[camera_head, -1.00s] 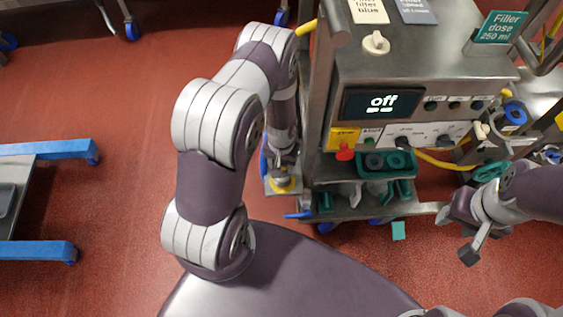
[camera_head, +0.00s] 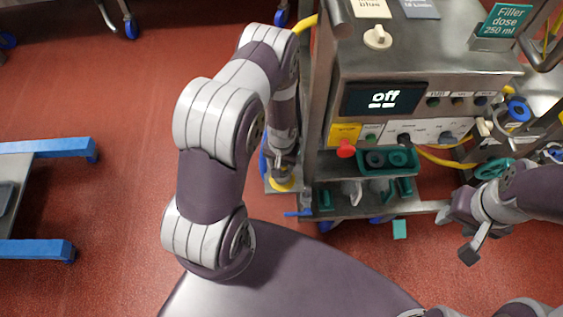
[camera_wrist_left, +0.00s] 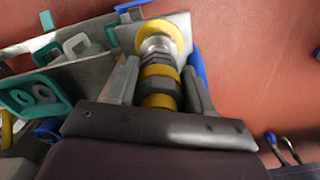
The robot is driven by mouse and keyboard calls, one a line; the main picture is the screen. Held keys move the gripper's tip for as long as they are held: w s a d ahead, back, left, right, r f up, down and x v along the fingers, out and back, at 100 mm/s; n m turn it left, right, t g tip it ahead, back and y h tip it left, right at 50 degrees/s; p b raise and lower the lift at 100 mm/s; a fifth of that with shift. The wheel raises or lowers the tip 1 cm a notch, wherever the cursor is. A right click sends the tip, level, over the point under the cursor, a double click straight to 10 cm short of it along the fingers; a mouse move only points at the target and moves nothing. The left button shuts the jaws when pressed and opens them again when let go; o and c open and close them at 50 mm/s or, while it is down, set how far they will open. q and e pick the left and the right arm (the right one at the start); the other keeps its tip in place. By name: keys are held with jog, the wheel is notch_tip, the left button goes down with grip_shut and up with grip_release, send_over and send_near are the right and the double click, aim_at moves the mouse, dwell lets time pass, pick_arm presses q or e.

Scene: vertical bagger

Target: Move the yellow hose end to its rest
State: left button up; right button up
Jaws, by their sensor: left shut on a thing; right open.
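The yellow-banded hose end (camera_wrist_left: 160,72) is a grey metal fitting with a yellow flange at its far end, seen in the left wrist view. My left gripper (camera_wrist_left: 160,85) is shut on it, one finger on each side. In the head view my left gripper (camera_head: 282,168) points down beside the machine's left post, with a yellow ring (camera_head: 282,185) just below it. I cannot tell there whether this ring belongs to the hose end or to its rest. My right gripper (camera_head: 455,232) is open and empty at the right.
The machine (camera_head: 428,65) has a display reading "off" and a red button (camera_head: 346,149). Below it, a lower shelf (camera_head: 350,211) bears green holders. A yellow hose (camera_head: 306,24) runs behind my left arm. A blue-edged table (camera_head: 40,249) stands at the left. Red floor between is clear.

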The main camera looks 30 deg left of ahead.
pick_arm(q)
jog(key=shift+f+b, duration=0.4)
jog(key=shift+f, duration=0.1)
dwell(0.4)
jog(key=o, duration=1.7)
notch_tip(320, 180, up, 7)
jog(key=p, duration=0.6)
jog(key=shift+r, duration=0.1)
notch_tip(320, 180, up, 12)
jog(key=shift+r, duration=0.25)
